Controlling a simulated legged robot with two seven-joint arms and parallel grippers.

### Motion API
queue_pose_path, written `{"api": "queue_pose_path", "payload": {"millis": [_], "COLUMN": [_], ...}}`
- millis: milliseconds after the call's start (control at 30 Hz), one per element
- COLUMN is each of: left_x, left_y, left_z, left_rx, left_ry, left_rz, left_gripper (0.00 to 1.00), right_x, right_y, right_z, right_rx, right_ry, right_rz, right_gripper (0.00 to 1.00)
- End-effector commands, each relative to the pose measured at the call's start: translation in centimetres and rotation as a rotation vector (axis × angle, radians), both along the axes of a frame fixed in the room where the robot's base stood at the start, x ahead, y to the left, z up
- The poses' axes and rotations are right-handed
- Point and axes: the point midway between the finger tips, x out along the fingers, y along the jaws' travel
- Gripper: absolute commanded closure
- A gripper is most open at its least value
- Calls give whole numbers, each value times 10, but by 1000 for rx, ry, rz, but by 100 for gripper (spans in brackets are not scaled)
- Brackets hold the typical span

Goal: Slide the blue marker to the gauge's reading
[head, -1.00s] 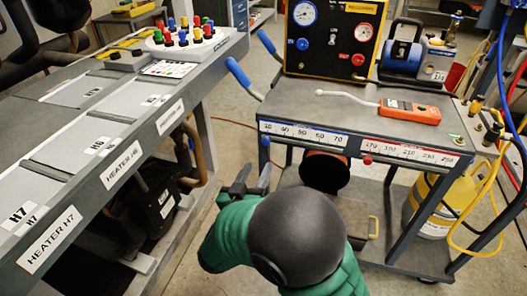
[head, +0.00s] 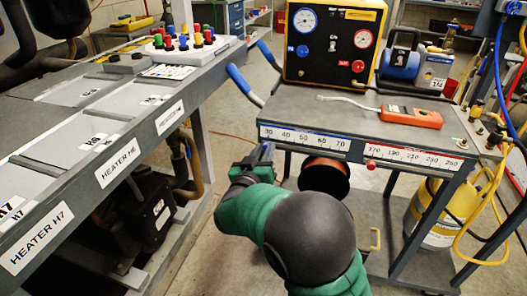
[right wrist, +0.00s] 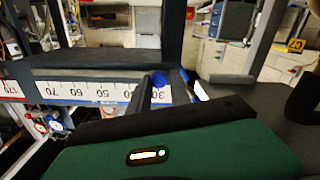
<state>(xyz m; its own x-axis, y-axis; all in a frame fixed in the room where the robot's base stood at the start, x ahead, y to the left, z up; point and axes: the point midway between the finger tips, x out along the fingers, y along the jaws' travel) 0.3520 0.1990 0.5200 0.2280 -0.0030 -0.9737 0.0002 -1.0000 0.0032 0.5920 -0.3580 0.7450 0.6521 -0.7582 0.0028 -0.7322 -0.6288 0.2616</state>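The blue marker (right wrist: 158,82) sits at the low end of the blue-edged scale (head: 304,136), by the 30, in the right wrist view. My right gripper (head: 262,155) is at that end of the cart's front edge. In the right wrist view its two fingers (right wrist: 163,86) stand apart, with the marker between their tips; whether they touch it is unclear. The blue-marked gauge (head: 305,20) is at the upper left of the black panel (head: 334,72); its needle is too small to read. My left gripper is not in view.
A red marker (head: 371,165) sits on the red-edged scale (head: 415,157) to the right. An orange meter (head: 411,116) lies on the cart top. The heater bench (head: 120,150) stands left of the cart, with a floor gap between. A blue cart handle (head: 238,80) juts out.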

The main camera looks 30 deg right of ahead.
Motion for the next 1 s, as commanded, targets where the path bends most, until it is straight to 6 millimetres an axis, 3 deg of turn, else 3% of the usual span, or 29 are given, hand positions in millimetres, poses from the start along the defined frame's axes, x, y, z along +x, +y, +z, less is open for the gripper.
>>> {"api": "queue_pose_path", "payload": {"millis": [167, 1000], "left_x": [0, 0], "left_y": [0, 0], "left_z": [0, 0], "left_rx": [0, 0], "left_ry": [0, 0], "left_rz": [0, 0], "left_gripper": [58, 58], "right_x": [1, 1], "right_y": [0, 0], "right_z": [-1, -2], "right_rx": [0, 2], "right_ry": [2, 4], "right_rz": [2, 1], "right_gripper": [100, 100]}}
